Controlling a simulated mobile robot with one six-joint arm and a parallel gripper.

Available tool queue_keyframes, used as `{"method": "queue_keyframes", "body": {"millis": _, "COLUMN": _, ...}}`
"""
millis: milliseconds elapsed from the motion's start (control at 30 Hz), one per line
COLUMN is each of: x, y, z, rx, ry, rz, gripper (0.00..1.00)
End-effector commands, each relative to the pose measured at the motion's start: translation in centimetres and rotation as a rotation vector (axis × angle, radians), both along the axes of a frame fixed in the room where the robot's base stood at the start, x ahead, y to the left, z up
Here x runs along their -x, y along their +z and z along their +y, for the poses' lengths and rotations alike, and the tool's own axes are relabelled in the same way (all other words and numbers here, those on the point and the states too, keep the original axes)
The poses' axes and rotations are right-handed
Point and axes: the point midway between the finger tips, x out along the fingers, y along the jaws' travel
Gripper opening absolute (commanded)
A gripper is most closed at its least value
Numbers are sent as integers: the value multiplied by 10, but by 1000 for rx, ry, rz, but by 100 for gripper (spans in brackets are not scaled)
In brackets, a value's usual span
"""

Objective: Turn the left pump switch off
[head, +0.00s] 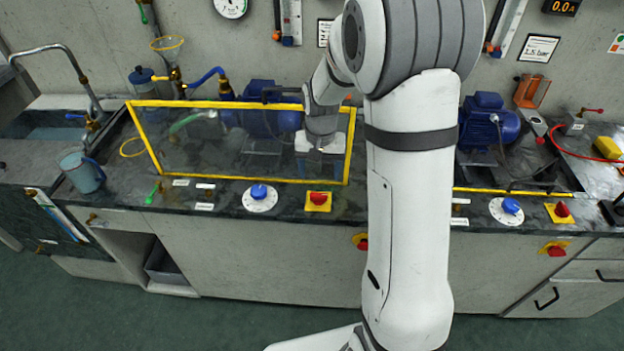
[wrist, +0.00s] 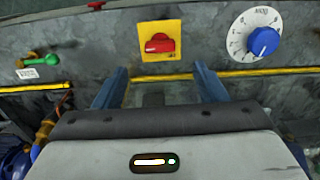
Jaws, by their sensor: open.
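The left pump switch (head: 318,200) is a red rotary handle on a yellow plate on the counter front, right of a white dial with a blue knob (head: 258,192). In the wrist view the red switch (wrist: 160,44) is ahead of the fingers, its handle lying roughly crosswise. The blue knob (wrist: 263,40) is to its right there. My gripper (wrist: 160,82) is open and empty, with blue fingers either side of the switch's line and apart from it. In the head view my gripper (head: 320,146) is over the counter behind the switch; its fingertips are hard to make out.
A yellow-framed clear guard (head: 240,181) surrounds the left blue pump (head: 262,122). A second pump (head: 488,124) stands right, with its own blue knob (head: 511,205) and red switch (head: 561,210). A red button on yellow (head: 361,242) is on the cabinet front. A jug (head: 82,172) stands left.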

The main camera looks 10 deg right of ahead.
Motion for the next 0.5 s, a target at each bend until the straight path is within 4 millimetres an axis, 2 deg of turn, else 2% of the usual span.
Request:
{"method": "queue_keyframes", "body": {"millis": 233, "x": -7, "y": -24, "z": 0, "rx": 0, "ry": -14, "rz": 10, "gripper": 65}}
{"method": "queue_keyframes", "body": {"millis": 500, "x": -6, "y": -67, "z": -1, "rx": 0, "ry": -14, "rz": 10, "gripper": 65}}
